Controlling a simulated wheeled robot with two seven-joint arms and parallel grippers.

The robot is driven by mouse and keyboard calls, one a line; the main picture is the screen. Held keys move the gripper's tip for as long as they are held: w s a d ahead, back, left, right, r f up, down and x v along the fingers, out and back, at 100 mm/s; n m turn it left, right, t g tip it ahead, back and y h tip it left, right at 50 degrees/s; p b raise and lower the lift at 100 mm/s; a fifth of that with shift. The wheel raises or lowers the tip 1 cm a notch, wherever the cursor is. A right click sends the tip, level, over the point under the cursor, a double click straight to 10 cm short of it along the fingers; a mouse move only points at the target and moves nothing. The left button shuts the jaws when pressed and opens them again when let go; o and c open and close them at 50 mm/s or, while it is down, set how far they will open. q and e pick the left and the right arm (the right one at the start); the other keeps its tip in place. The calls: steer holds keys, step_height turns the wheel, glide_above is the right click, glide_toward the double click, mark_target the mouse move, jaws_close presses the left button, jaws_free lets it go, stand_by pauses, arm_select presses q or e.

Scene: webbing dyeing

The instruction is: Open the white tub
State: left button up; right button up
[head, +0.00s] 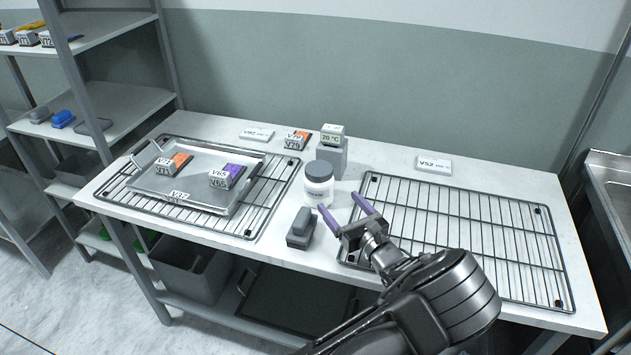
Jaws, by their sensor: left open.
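The white tub (317,191) stands upright on the table between the two wire racks. Its grey lid (319,170) sits on top, and a label shows on its front. My left gripper (339,201) has purple fingers and is open and empty. Its fingertips point toward the tub, just in front of it and to its right; whether they touch it I cannot tell, but the tub is not between them. My right gripper is not in view.
A grey block-like tool (300,229) lies in front of the tub. A thermometer stand (332,156) is close behind it. A metal tray (150,187) with labelled blocks sits on the left rack (253,214). The right rack (480,235) is empty.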

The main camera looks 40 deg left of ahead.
mark_target(326, 187)
arm_select(q)
steer(key=p+x, duration=0.2)
steer(key=x, duration=0.4)
steer(key=shift+a, duration=0.2)
steer(key=shift+w+a, duration=0.2)
steer(key=shift+a, duration=0.1)
steer(key=shift+w+a, duration=0.1)
steer(key=shift+a, duration=0.15)
steer(key=p+x, duration=0.2)
steer(key=x, duration=0.1)
steer(key=shift+w+a, duration=0.1)
steer(key=shift+a, duration=0.2)
steer(key=shift+w+a, duration=0.25)
steer(key=shift+a, duration=0.15)
steer(key=shift+c, duration=0.3)
steer(key=c, duration=1.7)
